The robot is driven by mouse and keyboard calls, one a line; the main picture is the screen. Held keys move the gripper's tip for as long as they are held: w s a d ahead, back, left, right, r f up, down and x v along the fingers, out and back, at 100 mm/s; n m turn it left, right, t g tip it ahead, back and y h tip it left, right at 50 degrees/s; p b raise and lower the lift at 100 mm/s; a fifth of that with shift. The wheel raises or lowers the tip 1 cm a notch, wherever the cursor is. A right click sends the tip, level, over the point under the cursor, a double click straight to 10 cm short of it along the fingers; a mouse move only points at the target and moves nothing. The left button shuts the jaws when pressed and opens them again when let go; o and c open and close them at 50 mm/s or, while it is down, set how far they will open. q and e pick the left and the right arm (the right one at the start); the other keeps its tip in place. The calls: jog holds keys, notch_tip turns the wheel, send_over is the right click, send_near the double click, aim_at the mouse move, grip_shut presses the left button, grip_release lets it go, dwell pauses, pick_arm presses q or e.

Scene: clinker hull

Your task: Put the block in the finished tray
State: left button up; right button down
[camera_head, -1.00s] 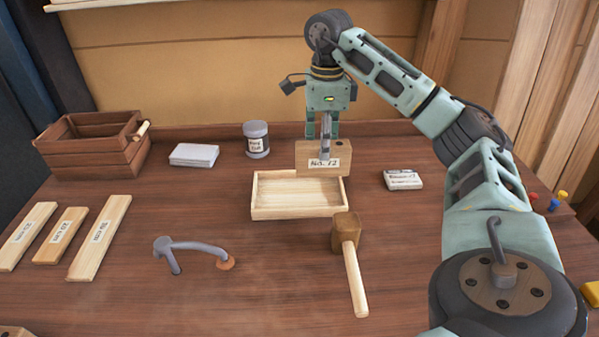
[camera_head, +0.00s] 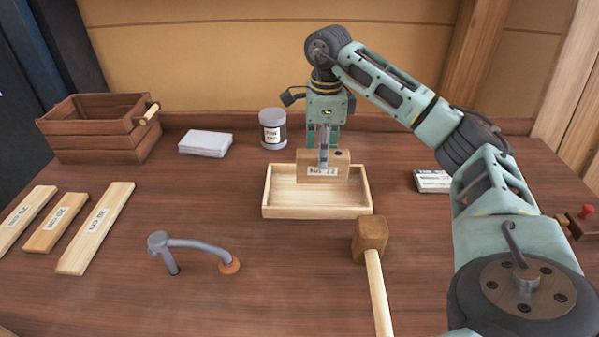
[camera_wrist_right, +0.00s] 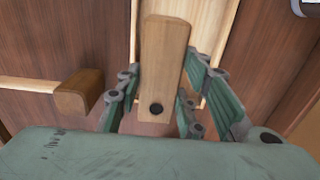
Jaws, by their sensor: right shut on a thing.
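The wooden block (camera_head: 313,173), labelled "No. 72", is held upright in my right gripper (camera_head: 324,150), which is shut on it. It is at the pale wooden tray (camera_head: 318,211), over its back part; I cannot tell whether it touches the tray floor. The wrist view shows the block (camera_wrist_right: 163,60) from above, with a dark hole near its end, between the fingers of my right gripper (camera_wrist_right: 165,85). Part of the tray (camera_wrist_right: 210,80) shows behind it. The tray holds nothing else that I can see. My left gripper is not in view.
A mallet (camera_head: 371,245) lies just in front of the tray's right corner. A grey holdfast (camera_head: 195,247) stands front left. A jar (camera_head: 272,130), white stack (camera_head: 205,143) and wooden crate (camera_head: 95,140) stand behind. Labelled planks (camera_head: 95,228) lie left. A white packet (camera_head: 432,181) lies right.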

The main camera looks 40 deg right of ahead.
jog(key=w+a+f+p, duration=0.1)
jog(key=f, duration=0.1)
jog(key=w+a+f+p, duration=0.1)
jog(key=w+a+f, duration=0.1)
jog(key=f, duration=0.1)
jog(key=w+a+f+p, duration=0.1)
jog(key=a+f, duration=0.1)
jog(key=shift+w+f, duration=0.3)
jog(key=shift+f, duration=0.2)
jog(key=c, duration=1.2)
grip_release()
jog(key=shift+f, duration=0.1)
notch_tip(320, 180, up, 12)
jog(key=b, duration=0.2)
jog(key=shift+b, duration=0.4)
